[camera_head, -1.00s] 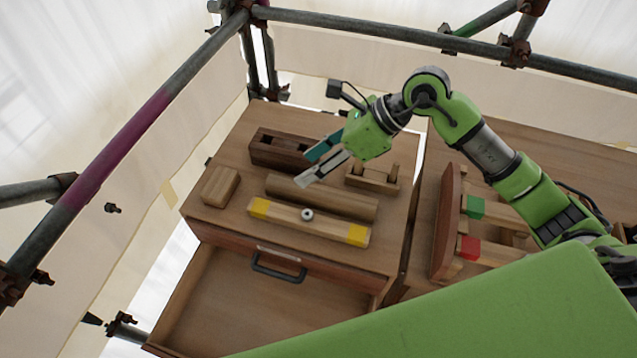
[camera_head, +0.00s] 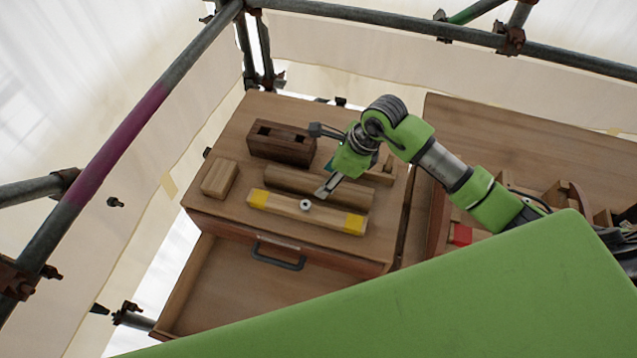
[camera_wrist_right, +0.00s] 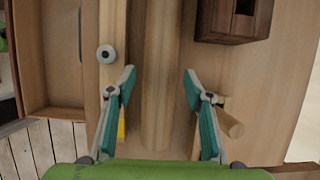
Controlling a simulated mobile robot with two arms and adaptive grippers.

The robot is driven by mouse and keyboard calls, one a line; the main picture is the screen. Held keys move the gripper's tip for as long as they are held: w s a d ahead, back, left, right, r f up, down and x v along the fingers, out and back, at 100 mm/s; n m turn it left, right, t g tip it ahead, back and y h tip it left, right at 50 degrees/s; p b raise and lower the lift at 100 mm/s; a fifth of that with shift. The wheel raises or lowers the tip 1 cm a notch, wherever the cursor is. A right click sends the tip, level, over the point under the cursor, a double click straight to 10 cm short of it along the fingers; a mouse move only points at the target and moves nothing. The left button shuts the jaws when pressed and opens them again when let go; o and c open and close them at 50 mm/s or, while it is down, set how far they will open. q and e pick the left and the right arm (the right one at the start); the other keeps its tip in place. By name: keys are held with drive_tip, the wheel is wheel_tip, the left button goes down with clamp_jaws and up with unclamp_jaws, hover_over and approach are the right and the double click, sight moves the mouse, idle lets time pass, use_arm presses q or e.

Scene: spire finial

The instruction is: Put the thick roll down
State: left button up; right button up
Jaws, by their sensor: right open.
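The thick roll (camera_head: 290,182), a plain wooden cylinder, lies on the wooden worktop behind the bar with yellow ends. In the right wrist view the roll (camera_wrist_right: 157,60) runs up the middle of the picture. My right gripper (camera_wrist_right: 160,80) is open, with its teal fingers apart on either side of the roll and no visible grip on it. In the head view my right gripper (camera_head: 328,184) is over the roll's right part and hides some of it. I cannot tell how far the fingertips are above the worktop. My left gripper is not in view.
The yellow-ended bar (camera_head: 285,207) with a metal ring lies in front of the roll. A dark slotted block (camera_head: 281,143) stands behind, and a light block (camera_head: 219,179) is at left. A wooden rack (camera_head: 378,177) is close at right. An open drawer (camera_head: 225,290) juts out in front.

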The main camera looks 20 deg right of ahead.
sight(323, 182)
drive_tip(key=p+x, duration=0.1)
drive_tip(key=x, duration=0.2)
drive_tip(key=shift+a+f, duration=0.1)
drive_tip(key=shift+f, duration=0.15)
drive_tip(key=shift+w+a+f, duration=0.1)
drive_tip(key=shift+w+f, duration=0.1)
drive_tip(key=shift+f, duration=0.25)
drive_tip(key=c, duration=1.1)
drive_tip(key=shift+r, duration=0.1)
drive_tip(key=shift+c, duration=0.7)
drive_tip(key=shift+r, duration=0.15)
